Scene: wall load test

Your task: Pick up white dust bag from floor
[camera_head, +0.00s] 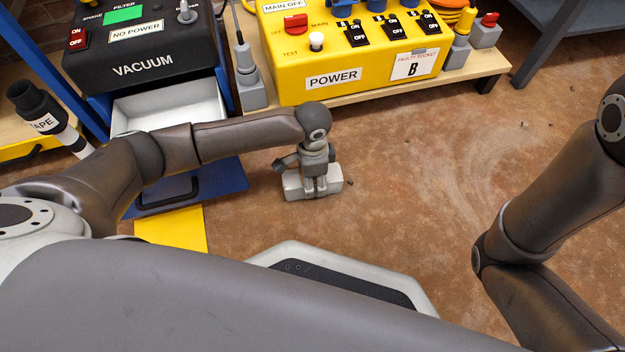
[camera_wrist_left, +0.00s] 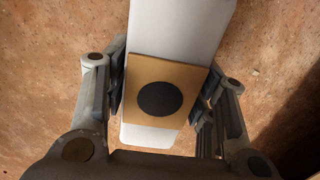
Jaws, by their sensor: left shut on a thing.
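The white dust bag (camera_head: 331,184) is a pale block low over the brown floor in the middle of the head view; I cannot tell if it still touches the floor. My left gripper (camera_head: 312,190) reaches down onto it. In the left wrist view the bag (camera_wrist_left: 178,35) is a long white shape with a tan square plate (camera_wrist_left: 140,98) bearing a black round spot. The fingers of my left gripper (camera_wrist_left: 160,95) are shut on the bag, one on each side of the plate. My right arm shows at the right of the head view; its gripper is out of view.
A black vacuum unit (camera_head: 140,65) marked "NO POWER" stands at upper left, with an open pale drawer (camera_head: 170,108) and a blue panel (camera_head: 225,178) below. A yellow power box (camera_head: 350,60) sits on a wooden base behind the bag. Floor (camera_head: 450,180) to the right is clear.

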